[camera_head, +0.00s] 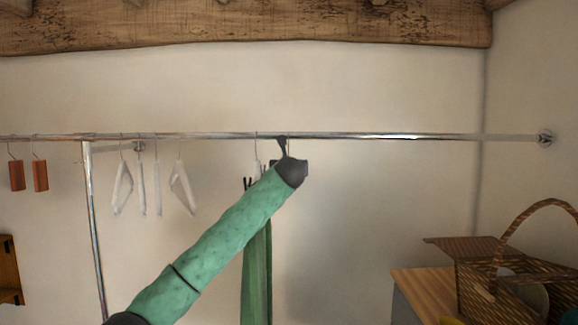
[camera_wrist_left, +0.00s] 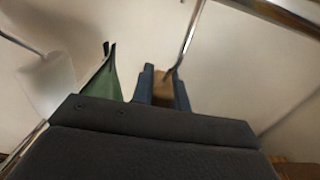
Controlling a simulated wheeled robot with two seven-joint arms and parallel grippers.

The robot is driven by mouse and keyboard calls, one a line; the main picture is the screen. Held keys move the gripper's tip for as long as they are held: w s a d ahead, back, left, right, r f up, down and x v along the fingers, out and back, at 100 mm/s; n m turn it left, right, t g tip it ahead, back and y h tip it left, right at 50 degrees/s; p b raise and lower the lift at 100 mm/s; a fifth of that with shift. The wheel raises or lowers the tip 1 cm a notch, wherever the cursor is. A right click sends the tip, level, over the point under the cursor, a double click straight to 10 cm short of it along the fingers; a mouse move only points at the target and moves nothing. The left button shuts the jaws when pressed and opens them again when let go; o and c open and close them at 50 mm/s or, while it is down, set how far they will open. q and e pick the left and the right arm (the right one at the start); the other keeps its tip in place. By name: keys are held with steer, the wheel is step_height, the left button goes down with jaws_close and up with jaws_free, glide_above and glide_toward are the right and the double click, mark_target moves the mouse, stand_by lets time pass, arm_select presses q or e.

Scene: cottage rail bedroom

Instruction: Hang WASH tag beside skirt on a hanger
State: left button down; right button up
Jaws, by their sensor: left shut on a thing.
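The green skirt (camera_head: 257,275) hangs from a hanger (camera_head: 257,168) on the metal rail (camera_head: 400,136). The skirt also shows in the left wrist view (camera_wrist_left: 101,84), left of my fingers. My left gripper (camera_head: 287,160) is up just under the rail, right of the skirt's hanger, and partly covers the skirt's top. In the left wrist view its two fingers (camera_wrist_left: 163,90) are shut on a small brown tag (camera_wrist_left: 163,86). A thin metal hook (camera_wrist_left: 188,42) rises from the tag towards the rail. The tag's lettering cannot be read. My right gripper is out of view.
Several white hangers (camera_head: 180,186) hang left of the skirt. Two reddish-brown tags (camera_head: 40,175) hang at the far left. A wicker basket (camera_head: 510,275) stands on a wooden surface (camera_head: 425,290) at lower right. The rail's right part is empty.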

arm_select(q)
steer(key=shift+f, duration=0.25)
steer(key=c, duration=1.3)
jaws_free()
steer(key=shift+w, duration=0.1)
